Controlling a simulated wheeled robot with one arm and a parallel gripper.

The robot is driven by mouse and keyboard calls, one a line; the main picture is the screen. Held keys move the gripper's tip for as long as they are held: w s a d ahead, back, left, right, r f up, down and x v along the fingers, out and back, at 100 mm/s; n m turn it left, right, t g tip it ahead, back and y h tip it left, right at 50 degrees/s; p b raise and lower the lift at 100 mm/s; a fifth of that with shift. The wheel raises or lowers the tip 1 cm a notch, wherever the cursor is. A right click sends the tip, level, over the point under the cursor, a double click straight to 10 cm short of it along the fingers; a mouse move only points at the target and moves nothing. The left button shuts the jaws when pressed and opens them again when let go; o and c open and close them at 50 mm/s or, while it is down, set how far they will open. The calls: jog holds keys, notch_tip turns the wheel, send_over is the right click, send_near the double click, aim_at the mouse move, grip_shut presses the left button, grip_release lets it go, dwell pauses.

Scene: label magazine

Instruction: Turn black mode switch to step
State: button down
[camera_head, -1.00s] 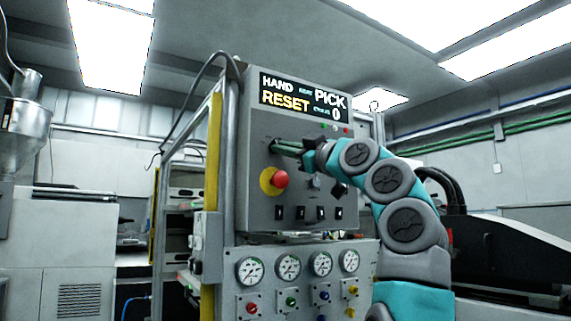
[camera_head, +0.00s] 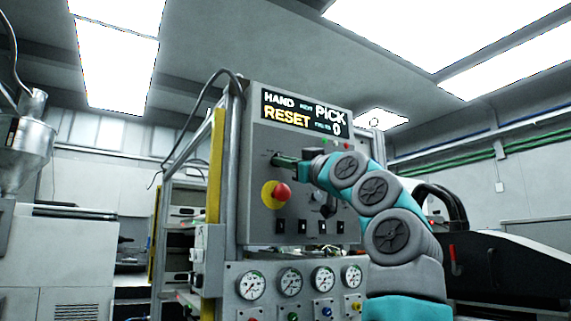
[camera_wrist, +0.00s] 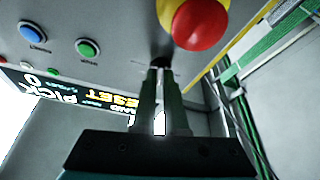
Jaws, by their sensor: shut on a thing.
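The black mode switch (camera_wrist: 160,59) is a small dark knob on the grey control panel (camera_head: 258,215), left of centre and above the red emergency button. My gripper (camera_wrist: 159,74) reaches it from the front, and its two narrow fingers are shut on it. In the head view my gripper (camera_head: 277,161) meets the panel just under the display. The fingers hide most of the switch, so its pointing direction cannot be read. The display (camera_head: 303,114) shows HAND, RESET, PICK and 0.
The red emergency button (camera_head: 282,192) on its yellow base sticks out just below my fingers, and looms close in the wrist view (camera_wrist: 200,24). Blue (camera_wrist: 33,32) and green (camera_wrist: 88,48) buttons lie nearby. Several black switches and gauges (camera_head: 290,281) sit lower.

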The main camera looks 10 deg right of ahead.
jog(key=shift+a+f+m, duration=0.1)
jog(key=shift+a+m, duration=0.05)
jog(key=shift+m, duration=0.15)
jog(key=shift+m+h, duration=0.3)
jog(key=shift+s+m+t+h, duration=0.1)
jog(key=shift+m+t+h, duration=0.55)
jog(key=shift+m, duration=0.85)
jog(key=shift+m+h, duration=0.25)
jog(key=shift+m, duration=0.05)
jog(key=m, duration=0.1)
jog(key=m+h+p, duration=0.1)
jog(key=shift+a+r+m, duration=0.15)
jog(key=shift+r+m, duration=0.15)
jog(key=shift+m, duration=0.1)
jog(key=m+h+p, duration=0.2)
jog(key=p, duration=0.1)
jog(key=shift+m, duration=0.4)
jog(key=shift+f+m+t+h+p, duration=0.15)
jog(key=shift+m+t+h+p, duration=0.15)
jog(key=shift+m+p, duration=0.2)
